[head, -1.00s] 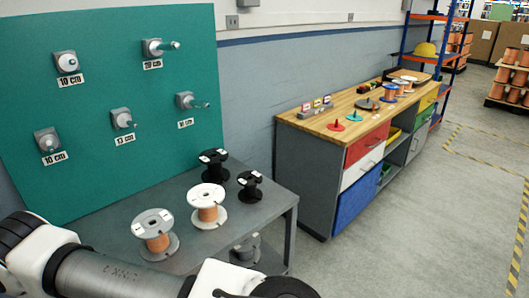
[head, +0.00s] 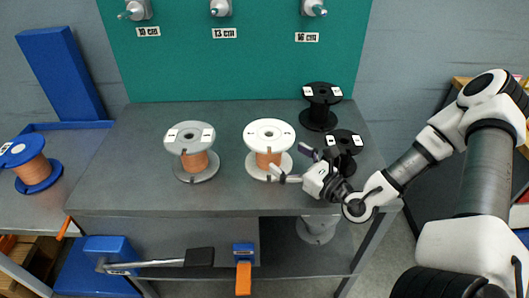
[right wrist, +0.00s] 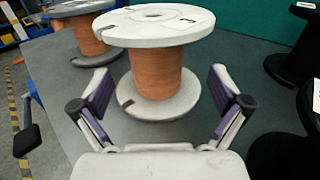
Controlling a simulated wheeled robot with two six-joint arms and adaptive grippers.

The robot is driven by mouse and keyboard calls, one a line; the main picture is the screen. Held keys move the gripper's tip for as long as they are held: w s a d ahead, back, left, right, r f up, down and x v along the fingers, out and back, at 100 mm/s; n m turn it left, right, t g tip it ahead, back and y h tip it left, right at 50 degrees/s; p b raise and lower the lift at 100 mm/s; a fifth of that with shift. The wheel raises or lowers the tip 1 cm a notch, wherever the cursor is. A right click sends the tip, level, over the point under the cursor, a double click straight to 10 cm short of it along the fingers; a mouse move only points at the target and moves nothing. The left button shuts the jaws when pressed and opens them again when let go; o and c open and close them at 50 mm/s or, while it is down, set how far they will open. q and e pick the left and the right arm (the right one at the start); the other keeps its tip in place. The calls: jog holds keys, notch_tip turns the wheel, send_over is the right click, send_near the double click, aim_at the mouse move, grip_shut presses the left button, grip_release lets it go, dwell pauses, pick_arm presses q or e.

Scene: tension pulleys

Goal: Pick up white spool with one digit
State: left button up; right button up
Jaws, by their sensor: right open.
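The white spool (head: 268,132), wound with copper-coloured wire, stands upright on the grey table (head: 120,190). Its top label is too small to read. My right gripper (head: 292,164) reaches in from the right and is open at the spool's front right side. In the right wrist view the white spool (right wrist: 155,75) stands between and just beyond the open fingers of the right gripper (right wrist: 158,88), which do not appear closed on it. A light grey spool (head: 190,136) with copper wire stands to its left. My left gripper is not in view.
Two black spools stand right of the white one, one at the back (head: 320,105) and one nearer (head: 343,150), close to my right gripper. A blue spool (head: 33,168) stands on another surface at far left. A green board (head: 250,70) with labelled pegs rises behind the table.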

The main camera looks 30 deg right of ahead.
aim_at(269, 146)
jog(key=shift+w+a+f, duration=0.1)
jog(key=shift+w+a, duration=0.2)
jog(key=shift+w, duration=0.15)
jog(key=b+x, duration=0.2)
jog(key=x, duration=0.3)
jog(key=shift+w+a, duration=0.1)
jog(key=shift+w, duration=0.15)
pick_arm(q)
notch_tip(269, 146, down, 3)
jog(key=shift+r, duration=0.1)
pick_arm(e)
jog(key=shift+s, duration=0.1)
jog(key=c, duration=1.8)
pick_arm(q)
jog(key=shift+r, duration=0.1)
pick_arm(e)
jog(key=shift+r, duration=0.25)
